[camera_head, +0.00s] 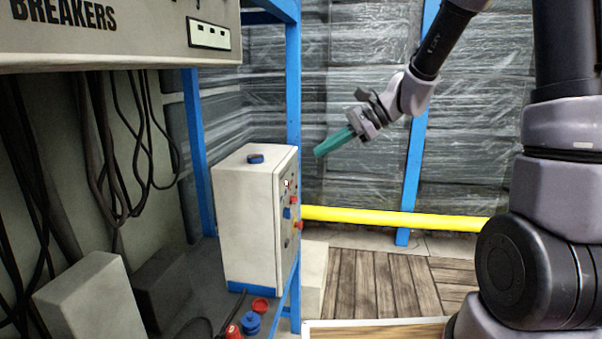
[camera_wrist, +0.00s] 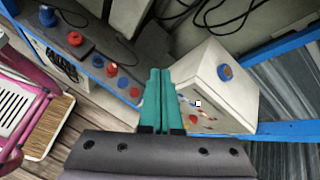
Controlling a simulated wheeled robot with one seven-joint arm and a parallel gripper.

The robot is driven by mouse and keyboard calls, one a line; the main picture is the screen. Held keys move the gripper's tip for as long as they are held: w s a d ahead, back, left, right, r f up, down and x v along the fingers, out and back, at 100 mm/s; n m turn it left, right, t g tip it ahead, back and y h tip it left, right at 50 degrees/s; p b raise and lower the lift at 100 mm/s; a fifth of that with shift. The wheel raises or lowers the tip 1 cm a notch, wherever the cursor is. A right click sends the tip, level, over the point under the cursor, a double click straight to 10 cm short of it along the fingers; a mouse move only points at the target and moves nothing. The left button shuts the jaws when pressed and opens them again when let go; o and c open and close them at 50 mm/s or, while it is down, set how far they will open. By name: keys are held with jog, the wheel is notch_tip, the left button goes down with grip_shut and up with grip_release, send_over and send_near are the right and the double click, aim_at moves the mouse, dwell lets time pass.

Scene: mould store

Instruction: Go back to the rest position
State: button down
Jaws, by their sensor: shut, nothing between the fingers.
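My gripper (camera_head: 322,151) has long teal fingers and hangs in the air to the right of the white control box, apart from it. In the wrist view the two fingers (camera_wrist: 160,72) lie side by side, shut, with nothing between them. My arm reaches in from the upper right in the head view. No marked rest position shows in either view.
The white control box (camera_head: 243,215) has coloured knobs on its side and a blue one on top. Blue posts (camera_head: 293,80) frame the shelf. A yellow rail (camera_head: 390,218) runs behind. Red and blue buttons (camera_head: 251,323) sit low in front. A pink frame (camera_wrist: 30,125) shows left.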

jog(key=s+d+r+n+t+h, duration=0.3)
jog(key=s+d+r+n+h, duration=0.1)
jog(key=s+d, duration=0.4)
jog(key=s+d+r+n+t+h, duration=0.3)
jog(key=s+d+r, duration=0.4)
jog(key=d, duration=0.4)
jog(key=shift+s+n+h, duration=0.6)
jog(key=shift+n+h, duration=0.2)
jog(key=shift+h, duration=0.2)
jog(key=shift+r, duration=0.1)
